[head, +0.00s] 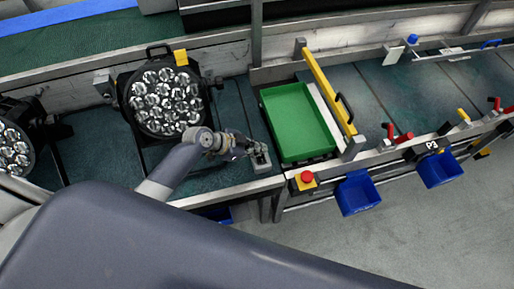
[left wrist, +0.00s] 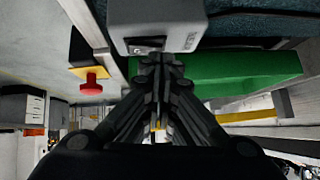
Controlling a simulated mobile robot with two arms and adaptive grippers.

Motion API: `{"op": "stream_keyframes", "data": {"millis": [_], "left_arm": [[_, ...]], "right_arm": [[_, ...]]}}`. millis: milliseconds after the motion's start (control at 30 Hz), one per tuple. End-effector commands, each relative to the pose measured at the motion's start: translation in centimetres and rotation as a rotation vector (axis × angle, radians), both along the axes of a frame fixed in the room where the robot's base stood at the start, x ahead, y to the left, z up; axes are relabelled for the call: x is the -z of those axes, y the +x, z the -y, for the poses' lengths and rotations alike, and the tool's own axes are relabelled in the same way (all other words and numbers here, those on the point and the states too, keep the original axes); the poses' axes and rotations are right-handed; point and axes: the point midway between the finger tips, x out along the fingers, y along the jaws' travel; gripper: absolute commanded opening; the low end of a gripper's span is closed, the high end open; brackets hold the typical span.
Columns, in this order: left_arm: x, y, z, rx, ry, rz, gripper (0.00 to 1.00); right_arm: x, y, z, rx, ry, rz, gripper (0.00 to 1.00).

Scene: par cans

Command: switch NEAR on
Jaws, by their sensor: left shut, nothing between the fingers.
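A small grey switch box (head: 261,160) sits at the front edge of the green worktop, left of the green tray. In the left wrist view the grey box (left wrist: 155,18) fills the top middle, with a dark switch (left wrist: 146,46) on its face and a small label (left wrist: 190,41) beside it, too small to read surely. My left gripper (head: 250,151) is shut and empty, right at the box. In the left wrist view its fingertips (left wrist: 160,60) are just below the switch and partly overlap it; I cannot tell whether they touch. My right gripper is not in view.
A par can (head: 166,99) stands left of the box, and another (head: 14,150) is at the left edge. A green tray (head: 297,122) and a yellow bar (head: 328,90) are to the right. A red button (head: 307,177) and blue bins (head: 357,193) line the front rail.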

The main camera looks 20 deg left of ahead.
Motion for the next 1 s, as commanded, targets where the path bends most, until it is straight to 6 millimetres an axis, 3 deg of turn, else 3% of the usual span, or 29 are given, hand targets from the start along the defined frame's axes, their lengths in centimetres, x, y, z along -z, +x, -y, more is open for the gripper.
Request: {"op": "stream_keyframes", "data": {"millis": [267,500,1000], "left_arm": [[0.0,0.0,0.0,0.0,-0.001,-0.001,0.0],[1.5,0.7,-0.5,0.0,-0.057,-0.088,0.0],[0.7,-0.5,0.2,0.002,-0.059,-0.095,0.0]], "right_arm": [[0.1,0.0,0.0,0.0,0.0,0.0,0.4],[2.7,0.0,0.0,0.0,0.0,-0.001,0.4],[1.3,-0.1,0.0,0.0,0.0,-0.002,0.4]]}}
